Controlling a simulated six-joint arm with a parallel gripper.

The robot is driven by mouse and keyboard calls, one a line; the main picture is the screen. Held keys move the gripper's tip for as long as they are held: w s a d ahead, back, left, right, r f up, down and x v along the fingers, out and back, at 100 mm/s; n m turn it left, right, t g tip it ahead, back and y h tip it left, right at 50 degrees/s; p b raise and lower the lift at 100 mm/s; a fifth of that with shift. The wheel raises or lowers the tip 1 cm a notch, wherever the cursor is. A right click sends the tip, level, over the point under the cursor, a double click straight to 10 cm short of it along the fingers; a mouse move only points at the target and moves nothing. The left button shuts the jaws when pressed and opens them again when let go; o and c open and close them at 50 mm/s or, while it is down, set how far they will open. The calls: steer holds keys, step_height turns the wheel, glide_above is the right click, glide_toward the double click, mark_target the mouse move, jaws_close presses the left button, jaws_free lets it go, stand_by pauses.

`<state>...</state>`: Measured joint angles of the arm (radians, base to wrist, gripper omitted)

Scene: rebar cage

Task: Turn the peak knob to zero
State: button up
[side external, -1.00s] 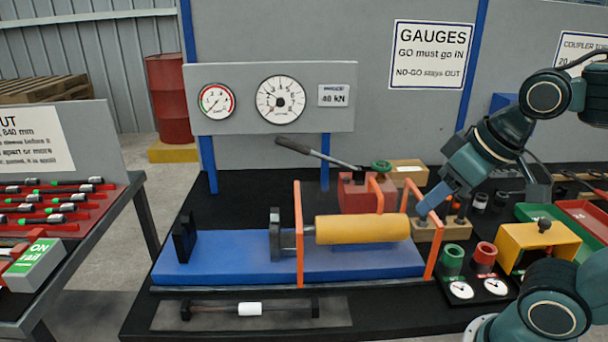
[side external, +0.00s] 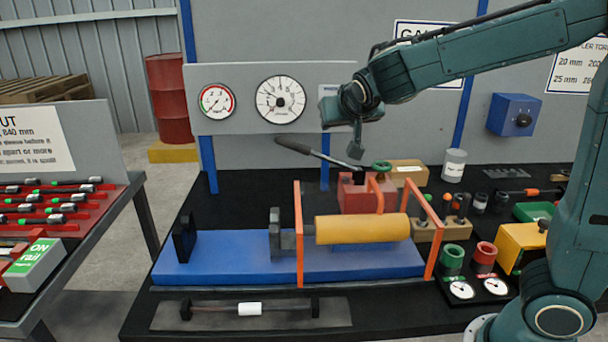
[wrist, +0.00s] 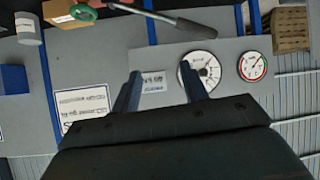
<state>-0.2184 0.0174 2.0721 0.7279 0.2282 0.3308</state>
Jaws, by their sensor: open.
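The large white gauge (side external: 280,100) is on the grey panel, with a dark round hub (side external: 279,102) at its centre. No readable label marks a peak knob; the hub may be it. My gripper (side external: 329,108) is at the panel, just right of this gauge and over the digital kN display, which it hides in the side view. In the wrist view my gripper (wrist: 161,82) is open and empty. The kN display (wrist: 153,82) shows between its fingers, and the large gauge (wrist: 207,65) is partly behind the right finger.
A smaller red-rimmed gauge (side external: 216,101) is left of the large one. A pump lever (side external: 315,152) slopes up below the panel. A blue box (side external: 513,115) with a dark knob is on the back wall at right. Orange frames and a yellow cylinder (side external: 362,229) stand below.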

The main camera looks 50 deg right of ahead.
steer(key=w+t+h, duration=0.1)
steer(key=w+h, duration=0.2)
steer(key=w, duration=0.4)
steer(key=t+h, duration=0.3)
glide_toward(281, 103)
steer(key=v, duration=0.3)
steer(key=shift+a+r, duration=0.1)
steer(key=x, duration=1.3)
steer(key=shift+w+d, duration=0.25)
jaws_close()
